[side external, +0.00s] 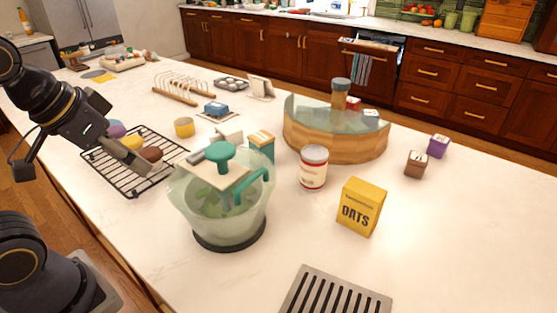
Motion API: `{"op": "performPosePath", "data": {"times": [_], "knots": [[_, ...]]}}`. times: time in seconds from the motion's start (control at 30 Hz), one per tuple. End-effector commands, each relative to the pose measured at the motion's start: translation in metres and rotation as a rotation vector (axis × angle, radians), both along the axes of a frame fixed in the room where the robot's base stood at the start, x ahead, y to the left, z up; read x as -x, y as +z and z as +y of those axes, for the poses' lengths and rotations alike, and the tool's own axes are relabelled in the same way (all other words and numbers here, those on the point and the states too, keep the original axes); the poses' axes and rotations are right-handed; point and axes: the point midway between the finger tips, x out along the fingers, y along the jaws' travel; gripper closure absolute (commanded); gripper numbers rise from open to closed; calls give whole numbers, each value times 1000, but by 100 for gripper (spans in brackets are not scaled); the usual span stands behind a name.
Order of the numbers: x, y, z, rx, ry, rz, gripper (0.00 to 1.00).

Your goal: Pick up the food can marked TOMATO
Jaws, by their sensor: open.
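A can with a red and cream label (313,170) stands upright on the white counter (330,270), right of the middle of the view. Its lettering is too small to read, so I cannot confirm that it says TOMATO. My gripper (136,160) is at the left, over or beside a black wire rack (118,180). It is open, well to the left of the can, with a pale green pitcher between them in the view. I see nothing held in the jaws, though the gap between the fingers shows poorly.
The pitcher (210,205) stands left of the can, a yellow OATS box (361,206) to its right. A curved wooden, glass-topped container (335,140) is behind it. A slotted metal tray (335,293) is in front.

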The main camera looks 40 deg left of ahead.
Motion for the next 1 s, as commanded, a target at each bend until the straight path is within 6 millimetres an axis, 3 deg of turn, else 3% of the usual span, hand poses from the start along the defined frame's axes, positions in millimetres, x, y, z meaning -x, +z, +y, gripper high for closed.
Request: {"op": "performPosePath", "data": {"times": [0.23,0.6,0.67,0.77,0.83,1.0], "knots": [[0,0,0,0,0,0,1],[0,0,0,-10,-19,2,0],[-5,11,-1,-28,-54,-22,0],[-27,46,-5,-66,-120,-74,0],[-53,71,-12,-99,-180,-92,0],[-136,113,-39,-153,-338,-92,0]]}}
